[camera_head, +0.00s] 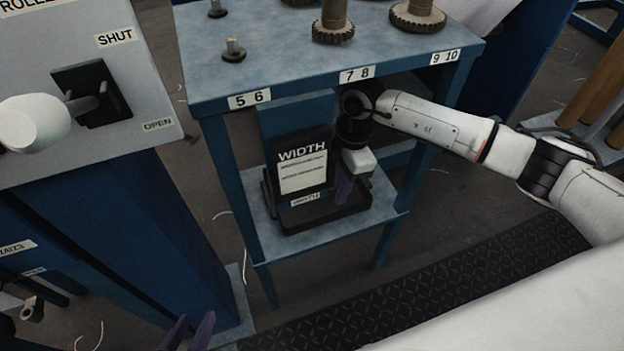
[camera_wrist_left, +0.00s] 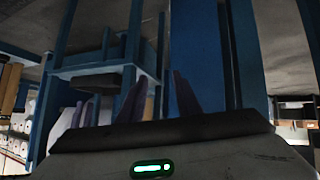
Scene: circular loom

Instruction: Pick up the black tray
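The black tray (camera_head: 328,214) rests on the lower shelf of a blue stand in the head view. It carries a small label on its front, and a dark WIDTH board (camera_head: 303,150) stands upright at its back. My right gripper (camera_head: 346,190) points down at the right part of the tray, its purple fingers low inside or just over the rim. I cannot tell whether they touch it or how far apart they are. My left gripper (camera_head: 190,333) is low at the bottom edge, its purple fingers apart and empty. They also show apart in the left wrist view (camera_wrist_left: 158,100).
The stand's upper top (camera_head: 290,72) overhangs the shelf (camera_head: 262,228) and holds wooden gears and pegs. Its legs flank the shelf. A control cabinet (camera_head: 75,170) with a white-knobbed lever is at left. Dark ribbed matting (camera_head: 440,285) covers the floor in front.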

